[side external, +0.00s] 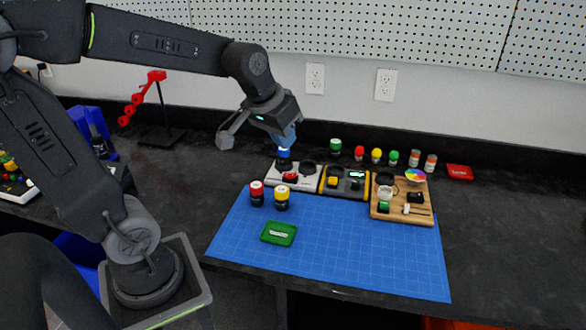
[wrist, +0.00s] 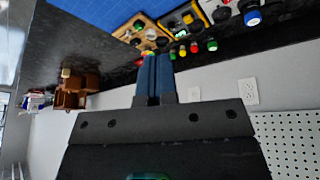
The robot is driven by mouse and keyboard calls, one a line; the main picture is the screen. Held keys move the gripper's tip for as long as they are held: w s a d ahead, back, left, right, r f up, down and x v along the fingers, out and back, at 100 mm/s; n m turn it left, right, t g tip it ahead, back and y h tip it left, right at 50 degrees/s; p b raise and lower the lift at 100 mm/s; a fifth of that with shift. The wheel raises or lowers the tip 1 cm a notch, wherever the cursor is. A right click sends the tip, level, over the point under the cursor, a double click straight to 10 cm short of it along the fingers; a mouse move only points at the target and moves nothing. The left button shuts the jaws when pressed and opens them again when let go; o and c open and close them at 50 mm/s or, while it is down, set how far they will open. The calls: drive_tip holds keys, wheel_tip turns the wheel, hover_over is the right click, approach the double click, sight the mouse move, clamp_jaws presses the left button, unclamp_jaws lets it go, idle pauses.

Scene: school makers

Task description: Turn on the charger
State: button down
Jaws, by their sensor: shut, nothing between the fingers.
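My gripper (side external: 289,139) has blue fingers pressed together and empty, and it hangs above the back left of the row of devices. In the wrist view its fingers (wrist: 156,57) point toward the top of the picture. Three devices stand side by side: a white unit with a red control (side external: 291,178), a black and yellow unit with a yellow control (side external: 333,182), and a wooden board (side external: 386,213) with a green part. I cannot tell which is the charger. The gripper appears apart from all of them. The wooden board also shows in the wrist view (wrist: 127,33).
A blue-capped jar (side external: 284,163) appears just below the fingers. Several capped jars (side external: 376,156) stand behind the devices. A red-capped jar (side external: 257,192), a yellow-capped jar (side external: 282,197) and a green tray (side external: 278,233) are on the blue mat (side external: 350,258). The mat's front right is clear.

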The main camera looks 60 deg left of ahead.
drive_tip(key=w+a+f+n, duration=0.2)
drive_tip(key=w+a+f, duration=0.15)
drive_tip(key=a, duration=0.25)
drive_tip(key=w+a+f+n, duration=0.1)
drive_tip(key=w+a+f, duration=0.1)
drive_tip(key=w+a, duration=0.25)
drive_tip(key=n+g, duration=0.1)
drive_tip(key=n, duration=0.1)
hover_over(295, 174)
drive_tip(key=s, duration=0.5)
wheel_tip(295, 174, down, 6)
drive_tip(key=shift+f+y, duration=0.1)
drive_tip(key=shift+y, duration=0.2)
drive_tip(key=x, duration=0.4)
drive_tip(key=d+x, duration=0.1)
drive_tip(key=x, duration=0.8)
drive_tip(key=shift+s+d, duration=0.1)
drive_tip(key=shift+d+f, duration=0.15)
drive_tip(key=shift+f, duration=0.35)
